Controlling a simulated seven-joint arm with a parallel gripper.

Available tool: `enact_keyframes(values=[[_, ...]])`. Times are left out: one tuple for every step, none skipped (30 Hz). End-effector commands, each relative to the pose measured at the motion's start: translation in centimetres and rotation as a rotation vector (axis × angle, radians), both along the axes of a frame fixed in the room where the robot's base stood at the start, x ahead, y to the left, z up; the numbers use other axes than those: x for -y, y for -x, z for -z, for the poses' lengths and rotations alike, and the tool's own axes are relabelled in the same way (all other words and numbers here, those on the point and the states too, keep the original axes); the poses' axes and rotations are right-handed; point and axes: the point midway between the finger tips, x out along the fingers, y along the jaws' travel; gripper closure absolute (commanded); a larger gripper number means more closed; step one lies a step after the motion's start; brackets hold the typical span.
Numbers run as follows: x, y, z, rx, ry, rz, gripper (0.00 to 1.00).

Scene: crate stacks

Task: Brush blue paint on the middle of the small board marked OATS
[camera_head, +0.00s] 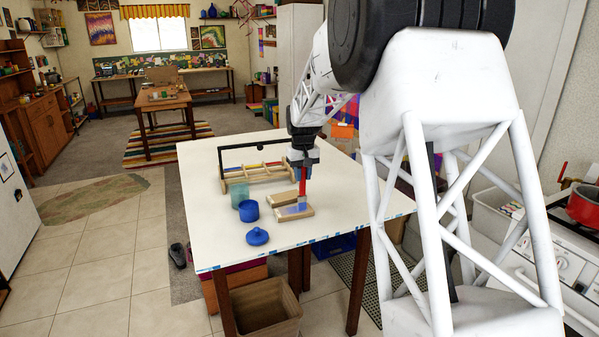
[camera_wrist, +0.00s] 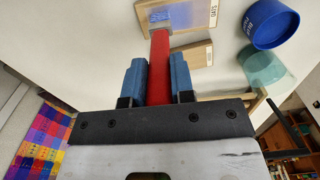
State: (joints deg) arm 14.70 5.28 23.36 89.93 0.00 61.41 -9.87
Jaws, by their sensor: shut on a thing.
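My gripper (camera_wrist: 157,78) is shut on the red handle of a brush (camera_wrist: 160,62), which points down at the table. The brush also shows in the head view (camera_head: 302,182). The small wooden board marked OATS (camera_wrist: 205,30) lies under the brush's far end. In the head view this board (camera_head: 303,212) lies near the table's front, with a bluish-grey middle; I cannot tell if that is paint. An open blue pot marked as blue paint (camera_wrist: 270,27) stands beside the board, also in the head view (camera_head: 249,213).
A second small board (camera_wrist: 193,56) lies close behind the first. A blue lid (camera_head: 257,237), a teal translucent cup (camera_head: 238,191) and a wooden rack (camera_head: 262,174) with a dark handle share the white table (camera_head: 215,232). The table's left front is clear.

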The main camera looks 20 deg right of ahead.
Motion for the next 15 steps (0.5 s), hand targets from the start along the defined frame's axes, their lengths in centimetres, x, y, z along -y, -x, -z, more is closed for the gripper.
enact_keyframes(values=[[0.0,0.5,-0.1,0.0,0.0,0.0,1.0],[-0.1,0.8,0.0,0.0,0.0,0.0,1.0],[-0.1,1.2,0.0,0.0,0.0,0.0,1.0],[-0.1,1.1,-0.3,0.001,0.0,0.0,1.0],[-0.1,1.0,-0.5,0.001,0.0,0.0,1.0],[-0.1,1.0,-1.6,0.003,0.001,0.0,1.0],[-0.1,1.0,-2.3,0.004,0.001,0.0,1.0],[-0.1,1.0,-2.3,0.002,0.0,0.0,1.0],[-0.1,1.0,-2.6,0.001,0.0,0.0,1.0],[-0.1,1.0,-2.9,0.001,0.0,0.0,1.0],[-0.1,1.0,-3.2,0.0,0.0,0.0,1.0],[-0.1,1.0,-3.5,0.001,0.0,0.0,1.0],[-0.1,1.0,-3.8,0.001,0.0,0.0,1.0],[-0.1,1.0,-4.1,0.001,0.0,0.0,1.0],[-0.1,1.0,-4.4,0.001,0.0,0.0,1.0]])
